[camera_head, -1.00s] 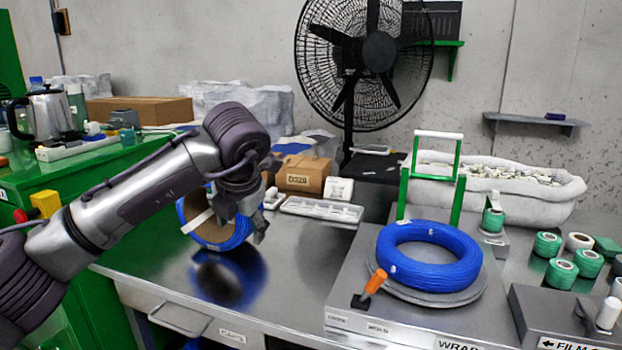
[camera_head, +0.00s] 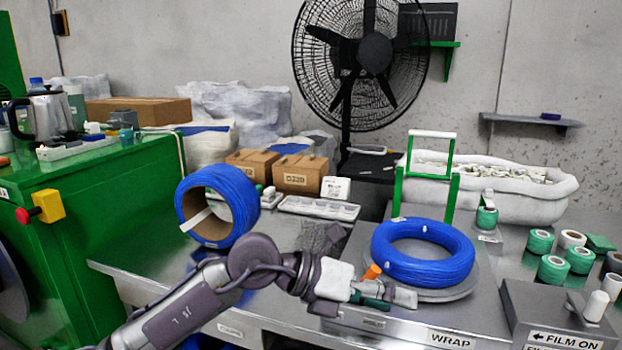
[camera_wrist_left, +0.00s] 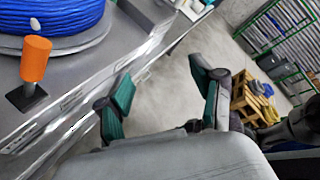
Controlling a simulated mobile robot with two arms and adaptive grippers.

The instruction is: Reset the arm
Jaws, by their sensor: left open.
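My left gripper (camera_head: 378,294) is low at the front edge of the bench, in front of the wrapping plate and near the orange handle. In the left wrist view its two green-padded fingers (camera_wrist_left: 165,95) stand apart with nothing between them, above the floor beside the bench. One blue cable coil (camera_head: 243,200) stands on its rim behind my left arm, clear of the gripper. Another blue coil (camera_head: 440,266) lies flat on the round plate; its edge also shows in the left wrist view (camera_wrist_left: 50,18). My right gripper is not in view.
The orange handle (camera_wrist_left: 36,58) stands beside the plate, close to the gripper. A green frame (camera_head: 453,195) rises behind the flat coil. Green film rolls (camera_head: 552,270) and a film box (camera_head: 550,318) are at the right. A green cabinet (camera_head: 90,220) is at the left.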

